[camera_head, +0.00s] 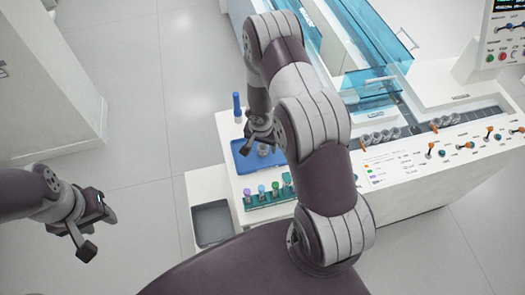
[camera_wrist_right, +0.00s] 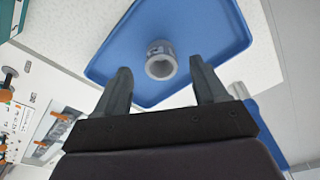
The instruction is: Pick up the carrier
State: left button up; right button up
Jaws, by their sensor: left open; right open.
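A small grey-white cylindrical carrier (camera_wrist_right: 161,60) with a round opening sits on the blue tray (camera_wrist_right: 112,52). In the head view the carrier (camera_head: 263,150) is partly hidden by my right arm, on the same blue tray (camera_head: 240,160). My right gripper (camera_wrist_right: 160,72) is open, with one finger to each side of the carrier in the wrist view. In the head view my right gripper (camera_head: 256,138) is over the tray. My left gripper (camera_head: 95,226) is open and empty, over the floor at the left.
A rack of capped tubes (camera_head: 266,193) stands in front of the tray. A blue-topped item (camera_head: 237,107) stands behind it. A grey bin (camera_head: 211,222) is at the left. More grey carriers (camera_head: 380,138) sit on the machine at right, near blue clear covers (camera_head: 370,84).

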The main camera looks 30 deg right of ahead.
aim_at(263, 147)
jog(key=f, duration=0.3)
jog(key=shift+w+d, duration=0.15)
jog(key=shift+w, duration=0.1)
jog(key=shift+f, duration=0.25)
jog(key=shift+r, duration=0.1)
jog(key=c, duration=0.9)
jog(key=shift+r, duration=0.15)
